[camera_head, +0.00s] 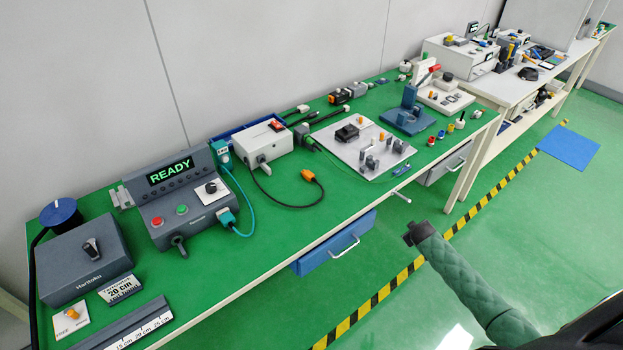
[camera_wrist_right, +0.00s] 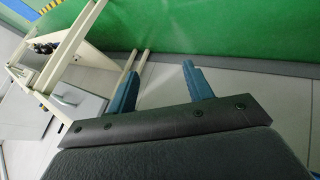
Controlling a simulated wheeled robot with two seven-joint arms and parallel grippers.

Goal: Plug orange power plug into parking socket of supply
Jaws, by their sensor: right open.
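The orange power plug (camera_head: 309,176) lies on the green table top, on the end of a black cable that loops from a white box with an orange-red switch. This box (camera_head: 263,143), seemingly the supply, stands near the wall; a small socket-like piece (camera_head: 262,160) shows on its front, too small to make out clearly. My right arm reaches in from the right, its dark end beyond the table's front edge, well away from the plug. In the wrist view my right gripper (camera_wrist_right: 158,80) is open and empty, its two blue fingers apart. My left gripper is not in view.
A console reading READY (camera_head: 170,178) with a teal cable stands left of the supply. A pale fixture board (camera_head: 345,148) with posts lies right of the plug. Bare green table (camera_head: 290,225) lies in front of the plug. A blue drawer (camera_head: 340,245) hangs below the front edge.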

